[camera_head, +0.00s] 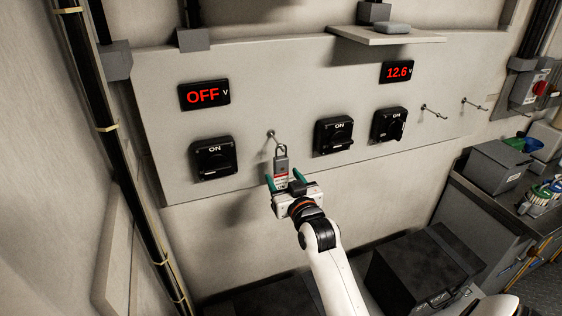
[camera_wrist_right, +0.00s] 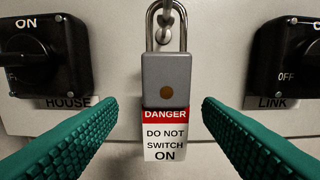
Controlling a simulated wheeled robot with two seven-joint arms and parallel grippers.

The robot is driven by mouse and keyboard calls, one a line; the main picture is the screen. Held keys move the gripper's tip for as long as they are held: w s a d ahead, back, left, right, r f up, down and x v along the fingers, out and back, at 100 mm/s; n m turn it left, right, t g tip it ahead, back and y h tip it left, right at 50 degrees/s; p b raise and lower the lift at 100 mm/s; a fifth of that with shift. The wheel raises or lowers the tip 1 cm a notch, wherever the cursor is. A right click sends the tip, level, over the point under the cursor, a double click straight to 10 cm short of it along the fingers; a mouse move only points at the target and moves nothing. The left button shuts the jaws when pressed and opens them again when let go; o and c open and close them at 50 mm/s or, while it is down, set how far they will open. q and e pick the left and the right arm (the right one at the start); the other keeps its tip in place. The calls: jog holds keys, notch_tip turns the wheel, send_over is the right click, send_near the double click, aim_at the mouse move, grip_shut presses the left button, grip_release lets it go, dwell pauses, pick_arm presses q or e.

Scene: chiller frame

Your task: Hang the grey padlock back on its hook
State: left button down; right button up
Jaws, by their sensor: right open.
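The grey padlock (camera_head: 281,163) hangs upright at the hook (camera_head: 271,134) on the wall panel. In the right wrist view the padlock (camera_wrist_right: 167,77) has its shackle around the hook's end (camera_wrist_right: 166,19). A red and white tag (camera_wrist_right: 165,136) reading "DANGER DO NOT SWITCH ON" is below its body. My right gripper (camera_head: 285,180) is open. Its green fingers stand on either side of the padlock and tag, with a gap on both sides in the right wrist view (camera_wrist_right: 160,103). My left gripper is not in view.
Black rotary switches flank the padlock: HOUSE (camera_wrist_right: 40,55) on its left and LINK (camera_wrist_right: 305,58) on its right. A third switch (camera_head: 390,125) and two empty hooks (camera_head: 434,111) (camera_head: 474,103) are further right. A shelf (camera_head: 385,35) juts out above.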

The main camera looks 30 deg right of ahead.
aim_at(282, 170)
jog(key=p+x, duration=0.1)
jog(key=x, duration=0.2)
jog(key=r+p+x, duration=0.1)
jog(key=x, duration=0.1)
jog(key=shift+d+p, duration=0.3)
jog(key=shift+d, duration=0.05)
jog(key=shift+w+f, duration=0.15)
jog(key=shift+w, duration=0.1)
jog(key=shift+s, duration=0.1)
jog(key=shift+c, duration=0.3)
jog(key=c, duration=0.9)
jog(key=shift+c, duration=0.7)
